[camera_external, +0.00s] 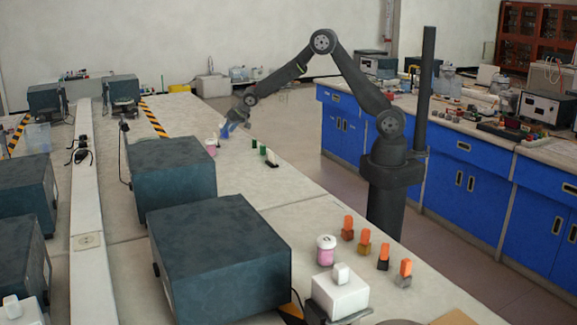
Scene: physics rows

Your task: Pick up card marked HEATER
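No lettering is readable in this view, so I cannot tell which thing is the card marked HEATER. Several small orange upright pieces, perhaps cards, stand in small blocks at the front right of the bench; one orange piece (348,222) is at the back of that group and another orange piece (406,267) is at the front. My gripper (226,131) is bluish and points down over the far part of the bench, well away from the orange pieces. Its fingers are too small to show whether they are open or shut.
A pink jar (211,149) is close to my gripper. Small green pieces (254,144) and a dark piece (272,160) stand right of it. Large dark boxes (218,255) fill the left side. A white-lidded pink jar (326,250) and white box (341,297) are near the orange pieces.

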